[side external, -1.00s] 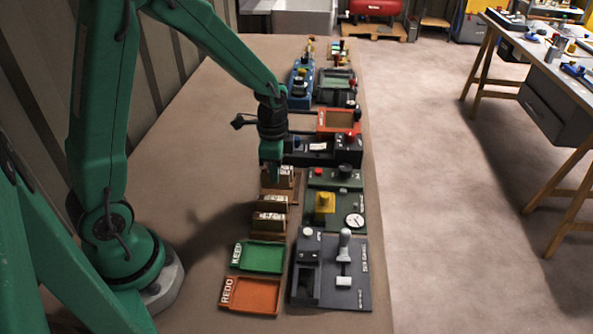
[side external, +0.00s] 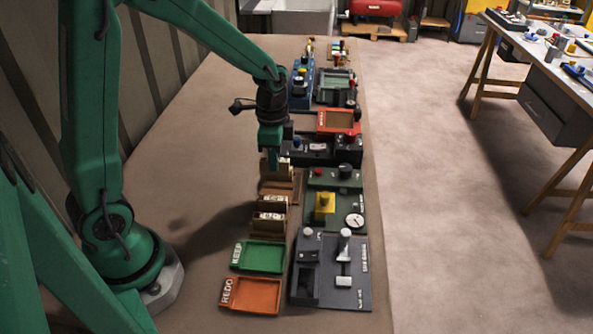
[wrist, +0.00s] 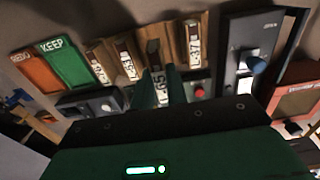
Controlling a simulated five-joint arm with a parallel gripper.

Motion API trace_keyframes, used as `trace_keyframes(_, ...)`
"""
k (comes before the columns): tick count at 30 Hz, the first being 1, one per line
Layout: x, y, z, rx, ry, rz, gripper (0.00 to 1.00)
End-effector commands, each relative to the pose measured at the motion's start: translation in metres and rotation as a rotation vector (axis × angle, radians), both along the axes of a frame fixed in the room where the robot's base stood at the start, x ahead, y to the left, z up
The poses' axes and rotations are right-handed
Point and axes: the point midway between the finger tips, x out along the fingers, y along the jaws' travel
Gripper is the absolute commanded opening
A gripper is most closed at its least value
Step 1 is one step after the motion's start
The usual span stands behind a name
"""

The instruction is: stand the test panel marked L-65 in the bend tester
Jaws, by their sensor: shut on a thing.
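My gripper (wrist: 162,88) is shut on a dark panel with a white label (wrist: 158,82), which reads about "65"; the rest of its marking is hard to make out. In the side view my gripper (side external: 272,160) is above the brown rack row, and the held panel is mostly hidden there. A dark grey device (side external: 348,290) with a slotted block and a post stands at the front right. A green device (side external: 345,232) with a yellow block and a dial stands behind it. Neither name reads clearly, so I cannot tell which is the bend tester.
Other labelled panels stand in brown racks (side external: 268,228); one more shows at right in the wrist view (wrist: 194,38). A green KEEP tray (side external: 262,256) and an orange REDO tray (side external: 252,296) lie in front. Dark and orange devices crowd behind. Bare bench lies left of the racks.

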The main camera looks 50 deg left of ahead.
Motion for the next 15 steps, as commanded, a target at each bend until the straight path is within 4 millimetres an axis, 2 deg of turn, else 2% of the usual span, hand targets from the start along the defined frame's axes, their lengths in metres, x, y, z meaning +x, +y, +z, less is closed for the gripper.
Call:
trace_keyframes(8, 0.011, -0.008, 0.001, 0.000, 0.001, -0.003, 0.00)
trace_keyframes(15, 0.045, -0.037, 0.004, 0.000, 0.000, -0.005, 0.00)
